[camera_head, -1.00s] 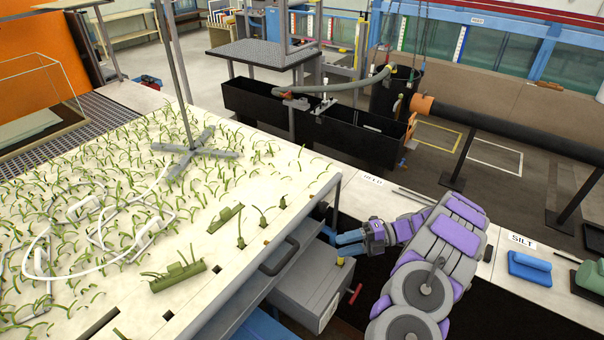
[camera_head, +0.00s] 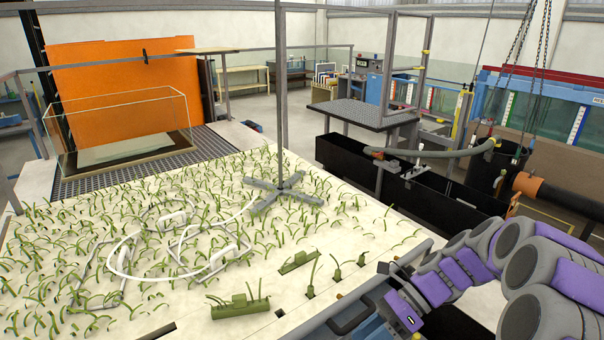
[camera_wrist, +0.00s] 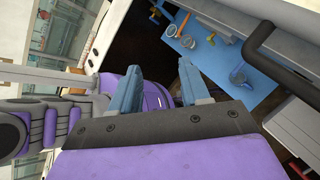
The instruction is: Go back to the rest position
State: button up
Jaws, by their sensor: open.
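My gripper (camera_wrist: 160,84) shows in the wrist view with its two blue fingers apart and nothing between them. Past the fingers are a dark gap and a blue surface (camera_wrist: 222,62) with small items on it. In the head view my grey and purple arm is bent at the lower right. Its wrist end is low beside the edge of the planted bed (camera_head: 330,238). The fingertips are hard to make out in that view.
A dark handle (camera_head: 352,316) sticks out at the bed's near right edge, close to my wrist. It seems to show in the wrist view too. A black trough (camera_head: 345,160) and a dark pipe (camera_head: 560,193) stand behind my arm. A grey stand (camera_head: 284,190) rises from the bed.

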jog(key=s+a+f+n+h+b, duration=0.1)
jog(key=s+a+n+h+b, duration=0.15)
jog(key=s+n, duration=0.3)
jog(key=s+a+f+n+h+b, duration=0.1)
jog(key=s+n+h+b, duration=0.15)
jog(key=s+n, duration=0.3)
jog(key=s+d+f+n+t+h+b, duration=0.1)
jog(key=s+d+f+n+h+b, duration=0.1)
jog(key=s+n, duration=0.3)
jog(key=s+d+f+n+t+h+b, duration=0.1)
jog(key=s+d+f+n+h+b, duration=0.1)
jog(key=s+n, duration=0.3)
jog(key=shift+s+d+f+h, duration=0.25)
jog(key=shift+s+f+h, duration=0.25)
jog(key=shift+s+h, duration=0.45)
jog(key=shift+s+a, duration=0.1)
jog(key=shift+a, duration=0.05)
